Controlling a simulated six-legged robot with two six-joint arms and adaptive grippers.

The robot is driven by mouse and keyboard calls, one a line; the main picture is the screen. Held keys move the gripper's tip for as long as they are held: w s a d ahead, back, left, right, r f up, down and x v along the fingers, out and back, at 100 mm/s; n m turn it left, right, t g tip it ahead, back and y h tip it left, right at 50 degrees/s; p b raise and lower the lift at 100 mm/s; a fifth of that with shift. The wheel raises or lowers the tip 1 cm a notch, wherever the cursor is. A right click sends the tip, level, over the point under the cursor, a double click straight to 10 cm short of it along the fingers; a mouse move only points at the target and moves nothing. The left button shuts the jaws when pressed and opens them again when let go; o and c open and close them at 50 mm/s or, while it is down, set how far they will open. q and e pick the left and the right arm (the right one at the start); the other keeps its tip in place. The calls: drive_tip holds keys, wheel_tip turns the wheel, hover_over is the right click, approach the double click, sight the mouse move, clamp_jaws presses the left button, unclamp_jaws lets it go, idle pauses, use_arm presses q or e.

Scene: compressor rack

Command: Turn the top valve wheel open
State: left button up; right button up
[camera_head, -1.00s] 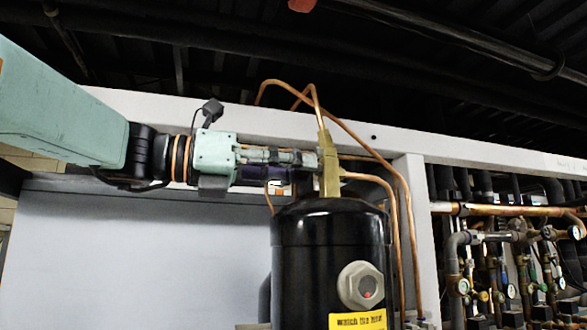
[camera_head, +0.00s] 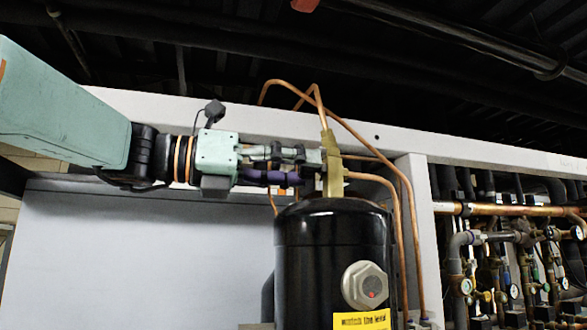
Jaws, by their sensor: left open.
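A brass valve body (camera_head: 332,168) stands upright on top of a black tank (camera_head: 330,255). My left gripper (camera_head: 306,165) comes in level from the left, with its fingers pointing right at the valve's left side. Its fingers are open, one above the other, with the fingertips right by the brass body. I cannot make out the valve wheel clearly; the fingertips cover the place left of the brass body. Whether the fingers touch anything there I cannot tell. My right gripper is not in view.
Thin copper pipes (camera_head: 402,210) rise behind and right of the valve. A white frame beam (camera_head: 150,108) runs behind my gripper. Gauges and piping (camera_head: 510,250) fill the right side. A pale panel (camera_head: 140,250) lies below my arm.

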use_arm(q)
drive_tip(key=shift+r, duration=0.1)
drive_tip(key=shift+d+r, duration=0.1)
drive_tip(key=shift+r, duration=0.15)
wheel_tip(320, 180, up, 9)
drive_tip(key=shift+a+r, duration=0.15)
drive_tip(key=shift+a, duration=0.05)
drive_tip(key=shift+d, duration=0.15)
idle(0.5)
idle(0.3)
